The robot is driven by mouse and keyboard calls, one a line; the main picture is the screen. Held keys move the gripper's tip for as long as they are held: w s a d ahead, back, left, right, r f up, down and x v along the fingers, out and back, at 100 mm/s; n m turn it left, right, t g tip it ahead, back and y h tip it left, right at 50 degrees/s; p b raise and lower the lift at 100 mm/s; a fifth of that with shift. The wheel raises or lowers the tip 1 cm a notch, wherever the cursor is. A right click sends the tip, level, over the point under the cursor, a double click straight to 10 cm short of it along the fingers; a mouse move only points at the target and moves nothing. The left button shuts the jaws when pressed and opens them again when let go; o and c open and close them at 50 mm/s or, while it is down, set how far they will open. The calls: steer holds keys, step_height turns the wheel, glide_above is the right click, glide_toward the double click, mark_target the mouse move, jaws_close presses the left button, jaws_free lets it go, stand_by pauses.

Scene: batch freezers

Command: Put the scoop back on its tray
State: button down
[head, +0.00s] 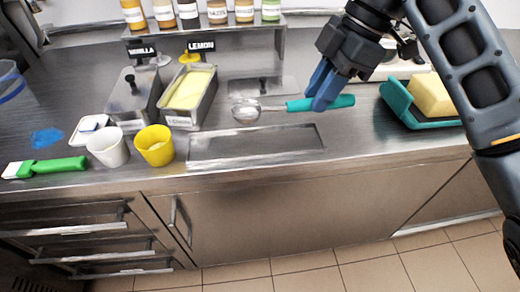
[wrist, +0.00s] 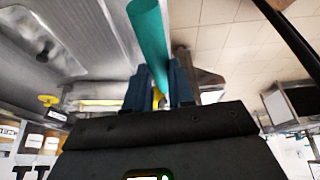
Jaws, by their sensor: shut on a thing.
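The scoop (head: 246,112) has a round metal bowl pointing left and a teal handle, seen in the head view. My gripper (head: 318,95) comes from the upper right, its blue fingers shut around the handle. In the wrist view the teal handle (wrist: 150,40) rises from between the fingers of my gripper (wrist: 161,88); the bowl is not visible there. The scoop lies about level; its height over the counter is hard to tell. Just below it in the head view is an empty, shallow rectangular metal tray or recess (head: 232,156). I cannot tell which tray is the scoop's.
A tub of yellow ice cream (head: 189,92) and a lidded tub (head: 133,95) stand left of the scoop. White (head: 108,148) and yellow (head: 154,147) cups stand near the front edge. A teal tray (head: 399,103) with a yellow block is at right. A bottle shelf (head: 205,29) runs behind.

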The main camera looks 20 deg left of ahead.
mark_target(343, 104)
steer(key=shift+m, duration=0.3)
steer(key=d, duration=0.2)
steer(key=s+d, duration=0.1)
steer(key=d, duration=0.1)
steer(key=shift+f+b, duration=0.3)
steer(key=shift+b, duration=0.05)
steer(key=a+f+b, duration=0.1)
steer(key=a+f, duration=0.1)
steer(key=a, duration=0.1)
steer(key=w+a+f+b, duration=0.1)
steer(key=a+f, duration=0.1)
steer(key=a, duration=0.2)
steer(key=a+f+b, duration=0.1)
steer(key=a+f, duration=0.2)
steer(key=a, duration=0.1)
steer(key=shift+w, duration=0.25)
steer(key=shift+a+f, duration=0.1)
steer(key=shift+f, duration=1.8)
steer(key=shift+f, duration=0.15)
steer(key=c, duration=1)
jaws_free()
steer(key=shift+o, duration=0.2)
steer(key=p+v, duration=0.1)
steer(key=v, duration=1.1)
steer(key=shift+p, duration=0.4)
steer(key=shift+s, duration=0.15)
